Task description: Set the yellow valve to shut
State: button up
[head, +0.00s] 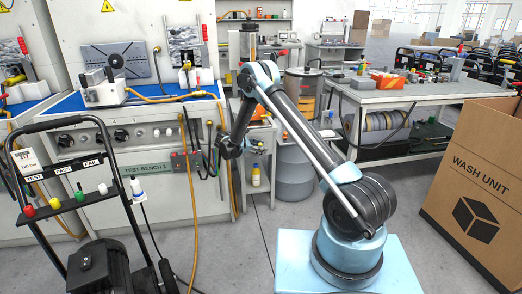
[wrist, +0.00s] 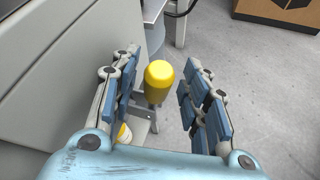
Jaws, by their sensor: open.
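In the wrist view a rounded yellow handle (wrist: 159,73) on a grey stem stands between my gripper's (wrist: 157,88) two blue-padded fingers. It looks like the yellow valve. My gripper is open, with a gap visible on both sides of the handle; I see no contact. In the head view my gripper (head: 257,148) is low beside the right end of the test bench. The valve is too small or hidden there to make out clearly. Whether the valve is open or shut I cannot tell.
The grey bench side (wrist: 50,85) is close to the left finger. A yellow bottle (head: 256,176) stands on a low shelf below my gripper. A grey drum (head: 294,172) and a cardboard box (head: 475,190) stand to the right. The floor between is clear.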

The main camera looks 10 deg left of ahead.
jog(key=v, duration=1.2)
jog(key=shift+w, duration=0.1)
jog(key=c, duration=0.7)
jog(key=shift+w+d+y, duration=0.1)
jog(key=shift+d+y, duration=0.2)
jog(key=shift+d, duration=0.1)
grip_shut()
jog(key=s+d+r+m+g+y, duration=0.3)
jog(key=s+d+r+m+y, duration=0.15)
jog(key=d+y, duration=0.65)
jog(key=w+a+f, duration=0.1)
jog(key=w+f, duration=0.6)
jog(key=shift+f+n, duration=0.3)
jog(key=shift+n, duration=0.15)
